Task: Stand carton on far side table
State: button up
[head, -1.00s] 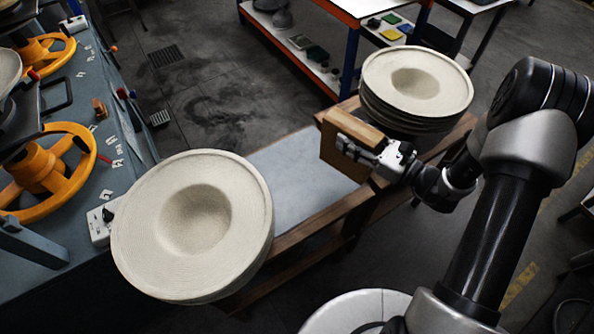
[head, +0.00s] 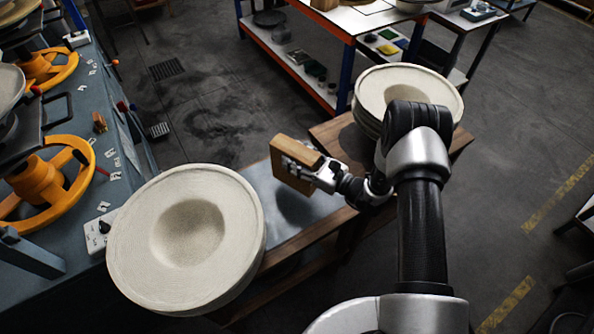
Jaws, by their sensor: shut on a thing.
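In the head view a small brown carton (head: 296,165) is held in my gripper (head: 318,175), which is shut on it. The carton is tilted and appears to hang above the low bench (head: 285,205), left of the far hat stack. My gripper's fingers are partly hidden behind the carton and its own body. A side table (head: 357,20) with a white top, orange edge and blue legs stands at the back; it has a lower shelf.
A near stack of pale felt hats (head: 185,235) and a far stack (head: 410,85) sit on the bench ends. My arm covers part of the far stack. Blue press machinery with yellow handwheels (head: 45,190) lines the left. Open floor (head: 225,75) lies between machinery and side table.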

jog(key=shift+f+b, duration=0.45)
jog(key=shift+f, duration=2.3)
jog(key=shift+f, duration=0.15)
jog(key=o, duration=1.5)
jog(key=shift+o, duration=0.2)
jog(key=shift+r, duration=0.2)
